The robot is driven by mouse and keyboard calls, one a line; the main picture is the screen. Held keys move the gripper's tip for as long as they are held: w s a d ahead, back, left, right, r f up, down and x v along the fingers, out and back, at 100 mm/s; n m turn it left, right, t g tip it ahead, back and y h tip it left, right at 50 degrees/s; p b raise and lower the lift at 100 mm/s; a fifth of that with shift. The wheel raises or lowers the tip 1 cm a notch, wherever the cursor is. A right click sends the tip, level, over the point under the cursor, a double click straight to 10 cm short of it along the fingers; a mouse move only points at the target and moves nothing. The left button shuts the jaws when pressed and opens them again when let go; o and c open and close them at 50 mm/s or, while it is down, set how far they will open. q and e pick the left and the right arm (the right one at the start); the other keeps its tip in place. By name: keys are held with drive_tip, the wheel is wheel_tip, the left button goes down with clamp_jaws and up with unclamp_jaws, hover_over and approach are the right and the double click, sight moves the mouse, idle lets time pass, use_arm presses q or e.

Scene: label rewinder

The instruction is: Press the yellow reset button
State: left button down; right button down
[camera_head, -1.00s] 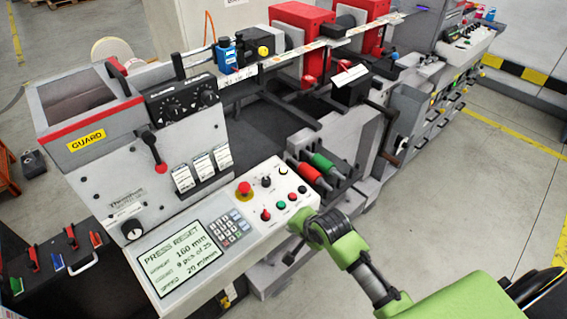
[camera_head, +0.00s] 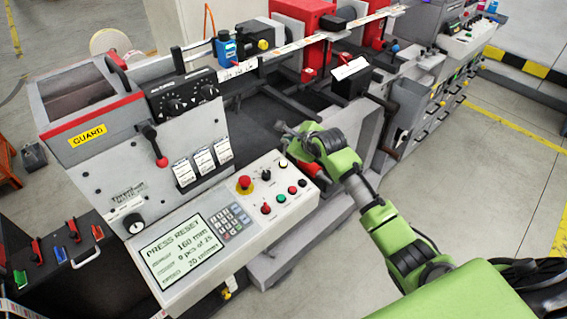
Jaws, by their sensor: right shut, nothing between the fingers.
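The control panel (camera_head: 215,265) slopes toward me, with a screen (camera_head: 185,250) that reads "PRESS RESET". A small pale yellow button (camera_head: 283,164) sits at the panel's upper right corner, beside a black selector knob (camera_head: 266,175). My right gripper (camera_head: 281,128) is shut and empty. In the picture its fingertips are just above the yellow button and apart from it, pointing left; its height over the panel is hard to judge. My left gripper is not in view.
A red emergency stop (camera_head: 244,184) on a yellow base stands left of the knob. A green button (camera_head: 292,189) and red buttons (camera_head: 303,183) lie below the yellow one. The machine's rollers are behind my right gripper. A keypad (camera_head: 230,221) adjoins the screen.

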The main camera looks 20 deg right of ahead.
drive_tip(key=shift+f, duration=0.1)
drive_tip(key=b, duration=0.7)
hover_over(285, 166)
drive_tip(key=f, duration=0.7)
drive_tip(key=shift+s+f, duration=0.2)
drive_tip(key=shift+w+f, duration=0.15)
drive_tip(key=shift+f, duration=0.45)
drive_tip(key=shift+f, duration=0.1)
drive_tip(key=shift+f, duration=0.3)
